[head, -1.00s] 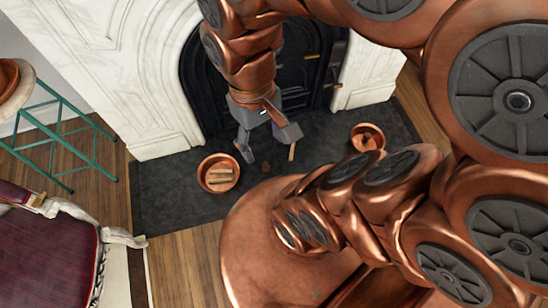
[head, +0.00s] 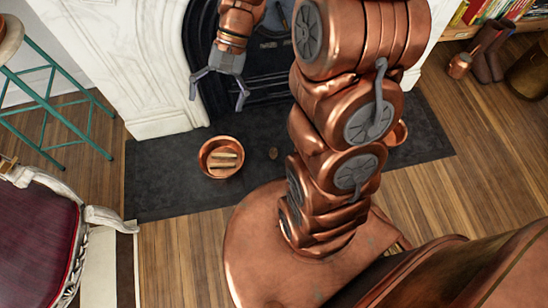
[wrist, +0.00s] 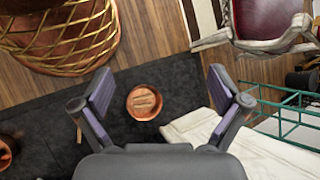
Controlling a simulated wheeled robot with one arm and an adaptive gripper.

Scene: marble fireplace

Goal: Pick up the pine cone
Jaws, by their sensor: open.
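The pine cone (head: 273,153) is a small brown lump on the dark hearth slab, right of a copper bowl (head: 209,171) in the head view. My gripper (head: 217,103) is open and empty, up and left of the pine cone in that picture, with its fingers spread apart. In the wrist view my gripper (wrist: 160,85) also shows spread and empty, with the copper bowl (wrist: 144,117) seen between the fingers. I cannot make out the pine cone in the wrist view.
The copper bowl holds wood pieces. A second copper bowl (head: 401,134) is partly hidden behind my arm. The marble fireplace (head: 120,65) with its black firebox stands behind the slab (head: 160,190). A teal stool (head: 50,103) and a red chair (head: 35,235) are at left.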

